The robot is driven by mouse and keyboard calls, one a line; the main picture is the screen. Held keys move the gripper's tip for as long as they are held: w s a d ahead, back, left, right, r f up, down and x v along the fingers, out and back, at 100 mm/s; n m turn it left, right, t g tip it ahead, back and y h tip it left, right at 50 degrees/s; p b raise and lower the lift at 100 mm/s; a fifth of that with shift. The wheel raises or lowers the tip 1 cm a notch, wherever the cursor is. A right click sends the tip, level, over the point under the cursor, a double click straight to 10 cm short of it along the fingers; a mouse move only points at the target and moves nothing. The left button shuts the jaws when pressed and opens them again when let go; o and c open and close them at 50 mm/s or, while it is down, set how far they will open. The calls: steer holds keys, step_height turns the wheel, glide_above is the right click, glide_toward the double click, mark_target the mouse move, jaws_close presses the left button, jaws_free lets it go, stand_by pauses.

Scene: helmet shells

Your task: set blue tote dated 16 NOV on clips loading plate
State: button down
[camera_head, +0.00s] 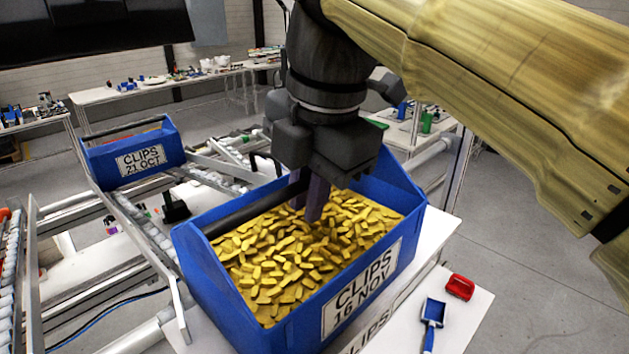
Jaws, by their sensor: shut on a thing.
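The blue tote labelled CLIPS 16 NOV (250,307) is full of yellow clips (300,250). It is in the lower middle of the head view, roughly upright. My gripper (312,205) comes down from above and is shut on the tote at its dark crossbar (240,210); the exact grip is partly hidden by the fingers. The white loading plate (437,235) lies under the tote, and a partly hidden CLIPS label (372,333) shows on its front. I cannot tell whether the tote touches the plate.
Another blue tote, CLIPS 21 OCT (108,165), sits on the roller rack at left. Work tables stand at the back. The floor at right is clear.

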steer(key=shift+f, duration=0.2)
steer(key=c, duration=1.4)
jaws_free()
steer(key=shift+o, duration=0.2)
steer(key=shift+r, duration=0.1)
step_height(320, 180, up, 17)
steer(key=s+d+p, duration=0.2)
steer(key=p, duration=0.5)
steer(key=shift+s+d, duration=0.15)
steer(key=shift+d, duration=0.15)
